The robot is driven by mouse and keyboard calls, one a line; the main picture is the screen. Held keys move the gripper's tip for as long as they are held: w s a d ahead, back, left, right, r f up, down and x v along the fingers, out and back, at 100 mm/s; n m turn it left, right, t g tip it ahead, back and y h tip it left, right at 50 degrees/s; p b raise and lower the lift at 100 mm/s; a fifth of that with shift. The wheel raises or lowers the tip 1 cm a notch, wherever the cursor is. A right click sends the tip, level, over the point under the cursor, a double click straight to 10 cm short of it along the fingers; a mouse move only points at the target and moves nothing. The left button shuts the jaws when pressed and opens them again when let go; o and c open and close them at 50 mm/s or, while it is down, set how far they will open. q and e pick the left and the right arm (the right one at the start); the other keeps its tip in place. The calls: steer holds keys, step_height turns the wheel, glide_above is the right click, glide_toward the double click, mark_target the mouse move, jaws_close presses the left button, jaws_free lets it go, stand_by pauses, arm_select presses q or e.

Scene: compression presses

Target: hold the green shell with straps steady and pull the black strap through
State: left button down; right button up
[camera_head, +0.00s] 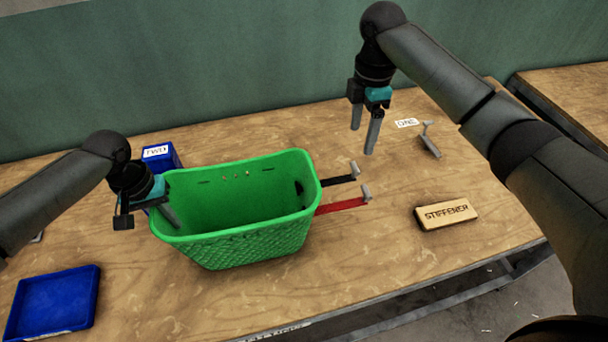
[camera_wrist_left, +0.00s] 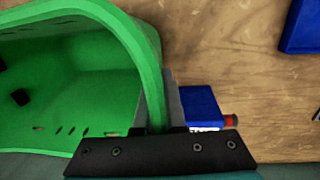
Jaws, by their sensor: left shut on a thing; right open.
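The green shell (camera_head: 240,245) is an open, basket-like tub standing upright on the table. A black strap (camera_head: 338,181) and a red strap (camera_head: 342,207) stick out from its right side, each ending in a grey tab. My left gripper (camera_head: 168,212) is shut on the shell's left rim. In the left wrist view the rim (camera_wrist_left: 150,75) runs between the fingers, and a small black part shows inside the shell. My right gripper (camera_head: 371,134) is open and empty, above the table behind the black strap's tab and apart from it.
A wooden block marked STIFFENER (camera_head: 446,214) lies at the right. A blue tray (camera_head: 52,303) is at the front left, and a blue bin labelled TWO (camera_head: 160,156) stands behind the shell. A label ONE (camera_head: 407,123) and a grey piece (camera_head: 430,145) lie at the back right.

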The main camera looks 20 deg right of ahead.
steer(key=shift+r, duration=0.25)
arm_select(q)
steer(key=c, duration=0.9)
jaws_free()
